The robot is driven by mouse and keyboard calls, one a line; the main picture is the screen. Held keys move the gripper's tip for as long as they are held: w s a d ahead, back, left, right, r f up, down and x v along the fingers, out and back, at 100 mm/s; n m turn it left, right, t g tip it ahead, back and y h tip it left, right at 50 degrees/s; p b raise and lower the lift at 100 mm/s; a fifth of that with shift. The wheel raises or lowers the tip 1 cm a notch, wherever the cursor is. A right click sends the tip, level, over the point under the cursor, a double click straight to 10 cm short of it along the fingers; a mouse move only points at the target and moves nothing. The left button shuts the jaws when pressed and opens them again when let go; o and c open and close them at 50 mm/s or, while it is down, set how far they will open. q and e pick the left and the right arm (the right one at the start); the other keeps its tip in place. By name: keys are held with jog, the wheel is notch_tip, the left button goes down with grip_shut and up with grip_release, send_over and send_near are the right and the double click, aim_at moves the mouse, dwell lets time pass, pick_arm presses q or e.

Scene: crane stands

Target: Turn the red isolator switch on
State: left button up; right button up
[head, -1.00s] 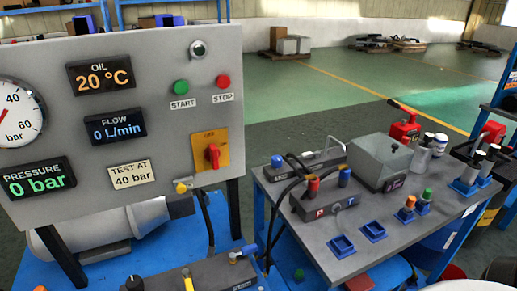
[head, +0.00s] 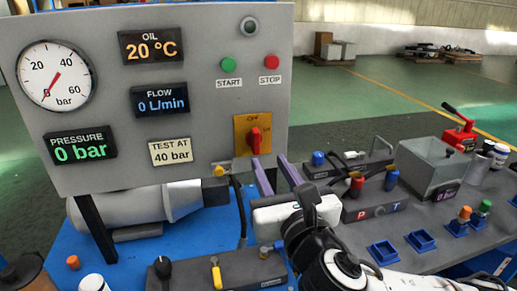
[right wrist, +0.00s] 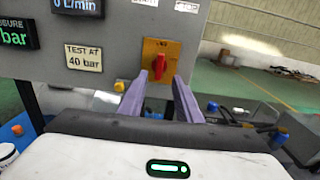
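The red isolator switch (head: 255,140) is a red knob on a yellow plate (head: 241,122) at the lower right of the grey panel. Its handle stands about upright in the head view. The switch also shows in the right wrist view (right wrist: 159,68), just beyond and between my fingertips. My right gripper (head: 272,165) has its two purple fingers apart, pointing at the panel, with nothing between them. In the right wrist view the gripper (right wrist: 160,80) is open, a little short of the knob. My left gripper is not in view.
The grey panel (head: 205,95) carries a pressure gauge (head: 57,75), displays, a green start button (head: 228,64) and a red stop button (head: 269,62). A yellow-tipped fitting (head: 220,169) sits below the switch. A side table (head: 420,200) with a clear box and fittings stands right.

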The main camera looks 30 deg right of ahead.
aim_at(257, 142)
jog(key=x, duration=0.9)
jog(key=shift+w, duration=0.4)
grip_shut()
